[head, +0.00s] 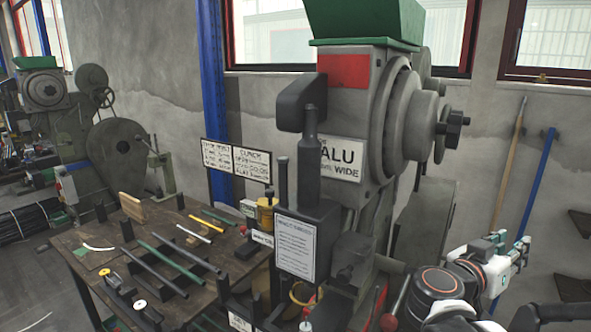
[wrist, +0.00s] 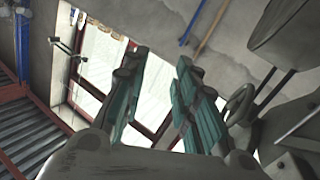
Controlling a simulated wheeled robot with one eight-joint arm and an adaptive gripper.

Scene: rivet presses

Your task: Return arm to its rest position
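My gripper (head: 512,248) is at the lower right of the head view, at the end of my white and black arm, in front of the grey wall and right of the large press. It also shows in the wrist view (wrist: 158,88), where its two teal-padded fingers stand apart with a clear gap and nothing between them. The gripper is open and empty. It touches nothing that I can see. In the wrist view the wall and window lie tilted behind the fingers.
A large grey press (head: 345,110) with a green hopper stands just left of my arm. A red-knobbed lever (head: 388,322) is close by. A wooden table (head: 75,237) with rods and tools stands at left. Two poles (head: 540,182) lean on the wall behind my gripper.

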